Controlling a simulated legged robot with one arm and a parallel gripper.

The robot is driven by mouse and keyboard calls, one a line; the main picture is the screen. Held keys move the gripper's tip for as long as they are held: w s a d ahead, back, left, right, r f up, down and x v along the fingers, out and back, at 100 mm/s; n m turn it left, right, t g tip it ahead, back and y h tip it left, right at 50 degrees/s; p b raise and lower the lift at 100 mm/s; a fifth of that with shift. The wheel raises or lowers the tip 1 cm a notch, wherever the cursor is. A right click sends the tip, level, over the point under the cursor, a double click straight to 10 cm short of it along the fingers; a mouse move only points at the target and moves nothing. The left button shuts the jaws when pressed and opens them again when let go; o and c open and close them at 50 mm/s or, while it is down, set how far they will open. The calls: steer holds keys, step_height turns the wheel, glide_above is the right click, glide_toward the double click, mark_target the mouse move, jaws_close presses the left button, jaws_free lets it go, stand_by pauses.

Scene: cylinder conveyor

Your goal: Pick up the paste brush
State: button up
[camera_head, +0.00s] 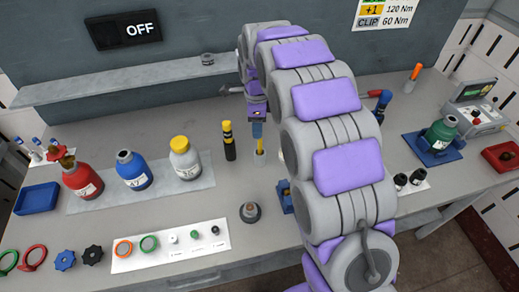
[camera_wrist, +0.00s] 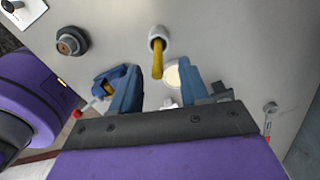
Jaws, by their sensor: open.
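The paste brush appears to be the yellow-handled stick (camera_wrist: 157,62) standing in a small white cup (camera_wrist: 153,33). In the head view the yellow handle (camera_head: 260,144) and the cup (camera_head: 260,157) show on the bench just under my gripper (camera_head: 257,130). In the wrist view the handle rises between the two blue fingers of my gripper (camera_wrist: 158,66), with a gap on each side. The fingers are apart and hold nothing. The brush's lower end is hidden inside the cup.
A black-and-yellow stick (camera_head: 229,141) stands just left of the cup. A grey round part (camera_head: 250,211) sits nearer the front. My arm hides part of the bench to the right.

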mark_target(260, 149)
steer(key=f, duration=0.2)
steer(key=f+b, duration=0.1)
steer(key=f, duration=0.1)
steer(key=f+b, duration=0.1)
steer(key=shift+s+d+f, duration=0.2)
steer(key=shift+d+f, duration=0.15)
steer(key=shift+f, duration=0.05)
steer(key=shift+w+f, duration=0.1)
steer(key=shift+f, duration=0.4)
steer(key=shift+r, duration=0.1)
jaws_close()
